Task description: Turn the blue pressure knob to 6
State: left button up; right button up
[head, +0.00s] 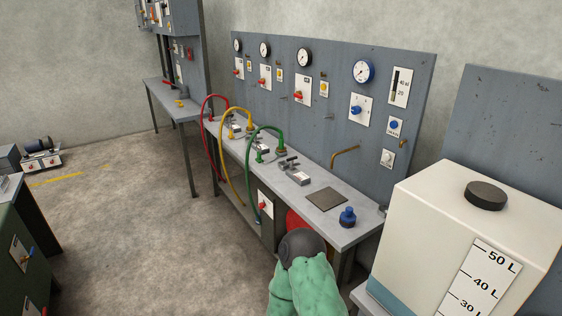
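The blue pressure knob (355,110) sits on a white plate (361,118) on the grey upright panel, right of the middle. Its scale marks are too small to read, so I cannot tell its setting. A blue-rimmed gauge (363,71) with a white face is mounted just above it; its reading is too small to tell. Neither of my grippers shows in the head view, and nothing touches the knob.
A long grey bench (322,187) runs below the panel. Red, yellow and green hoses (253,150) arch over its left part. A blue fitting (347,216) stands near its right end. A large white tank (470,215) stands at right. Open floor (130,215) lies left.

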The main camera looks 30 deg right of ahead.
aim_at(357, 110)
jog(key=z, duration=1.65)
jog(key=i+j, duration=0.25)
jog(key=j, duration=0.15)
jog(key=i+j, duration=0.25)
jog(key=j+z, duration=0.05)
jog(key=j, duration=0.05)
